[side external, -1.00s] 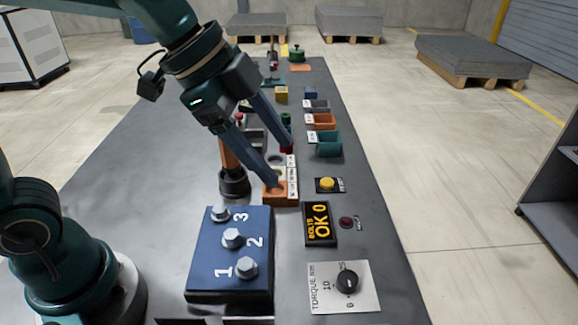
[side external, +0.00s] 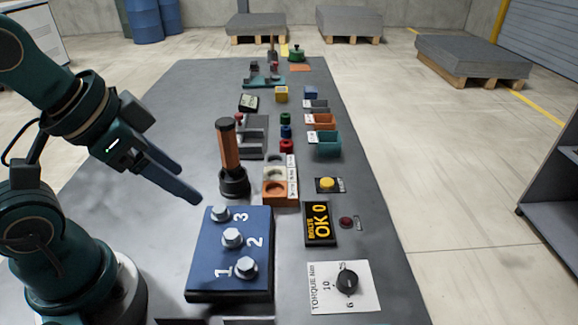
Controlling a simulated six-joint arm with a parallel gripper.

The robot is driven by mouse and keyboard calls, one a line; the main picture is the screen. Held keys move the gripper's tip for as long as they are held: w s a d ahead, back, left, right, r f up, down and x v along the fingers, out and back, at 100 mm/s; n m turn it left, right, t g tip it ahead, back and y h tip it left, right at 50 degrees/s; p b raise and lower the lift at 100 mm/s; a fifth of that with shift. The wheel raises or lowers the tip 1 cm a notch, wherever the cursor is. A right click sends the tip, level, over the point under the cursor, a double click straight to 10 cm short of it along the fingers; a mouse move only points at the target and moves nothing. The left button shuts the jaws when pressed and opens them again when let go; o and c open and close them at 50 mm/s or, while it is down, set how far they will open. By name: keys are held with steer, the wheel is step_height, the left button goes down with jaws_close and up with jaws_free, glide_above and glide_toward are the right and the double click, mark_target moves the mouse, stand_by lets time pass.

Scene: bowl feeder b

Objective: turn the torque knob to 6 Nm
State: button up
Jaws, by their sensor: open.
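The torque knob (side external: 348,281) is a black round knob on a white plate (side external: 325,301) marked TORQUE Nm, at the near right of the table. The numbers 10 and 6 show on the plate, and another mark at its upper right is too small to read surely. A small light mark shows on the knob, but I cannot tell which number it points to. My gripper (side external: 192,197) is open and empty at the left, above the table, well away from the knob. Its fingers point down to the right and partly overlap in this view.
A blue block (side external: 203,270) with numbered bolts stands between my gripper's side and the knob. Behind it is an upright tool with an orange handle (side external: 228,145). A display (side external: 320,224) reading OK 0, a red button (side external: 346,222) and a yellow button (side external: 327,184) lie beyond the knob.

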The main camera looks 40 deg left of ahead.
steer(key=shift+s+a+f+n, duration=0.2)
steer(key=shift+f+n, duration=0.1)
steer(key=shift+n, duration=0.6)
